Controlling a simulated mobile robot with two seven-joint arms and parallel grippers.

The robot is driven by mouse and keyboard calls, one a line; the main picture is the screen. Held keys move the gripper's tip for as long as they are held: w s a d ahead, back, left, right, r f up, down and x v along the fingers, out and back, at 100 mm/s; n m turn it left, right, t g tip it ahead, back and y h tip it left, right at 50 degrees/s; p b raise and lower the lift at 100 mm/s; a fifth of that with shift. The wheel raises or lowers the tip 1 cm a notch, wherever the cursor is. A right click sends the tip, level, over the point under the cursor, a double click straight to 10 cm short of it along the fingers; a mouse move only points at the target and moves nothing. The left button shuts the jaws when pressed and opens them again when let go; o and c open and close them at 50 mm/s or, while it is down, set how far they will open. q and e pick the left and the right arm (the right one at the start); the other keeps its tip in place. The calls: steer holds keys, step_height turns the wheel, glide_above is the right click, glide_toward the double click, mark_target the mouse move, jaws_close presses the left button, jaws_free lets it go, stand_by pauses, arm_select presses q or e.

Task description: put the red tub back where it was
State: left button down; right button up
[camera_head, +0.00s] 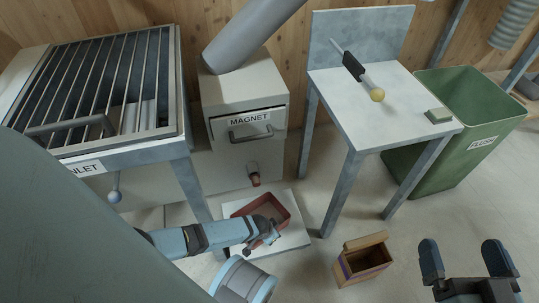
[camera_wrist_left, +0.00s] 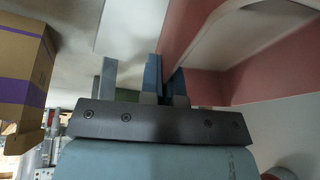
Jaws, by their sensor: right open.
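The red tub (camera_head: 280,205) is on or just over a pale flat board (camera_head: 296,238) on the floor, below the magnet housing. My left gripper (camera_head: 272,234) is at the tub's near side. In the left wrist view its fingers (camera_wrist_left: 163,80) are close together with the tub's red wall (camera_wrist_left: 192,28) between them. The head view does not show clearly whether the tub's base touches the board. My right gripper (camera_head: 463,262) is open and empty at the lower right, apart from everything.
The magnet housing (camera_head: 246,104) stands behind the tub, with a small spout (camera_head: 254,175) above it. A barred inlet hopper (camera_head: 95,85) stands left. A table (camera_head: 385,105), a green bin (camera_head: 470,110) and an open box (camera_head: 363,262) are on the right.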

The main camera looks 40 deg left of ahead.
arm_select(q)
steer(key=shift+w+f+b, duration=0.15)
steer(key=shift+f+b, duration=0.15)
steer(key=shift+f, duration=0.45)
steer(key=shift+a, duration=0.15)
steer(key=shift+r, duration=0.15)
arm_select(e)
steer(key=shift+w+a+r+n+t, duration=0.1)
steer(key=shift+w+n+t, duration=0.25)
steer(key=shift+n, duration=0.25)
arm_select(q)
steer(key=shift+f, duration=0.25)
steer(key=c, duration=1.4)
jaws_free()
steer(key=shift+o, duration=0.2)
steer(key=shift+r, duration=0.15)
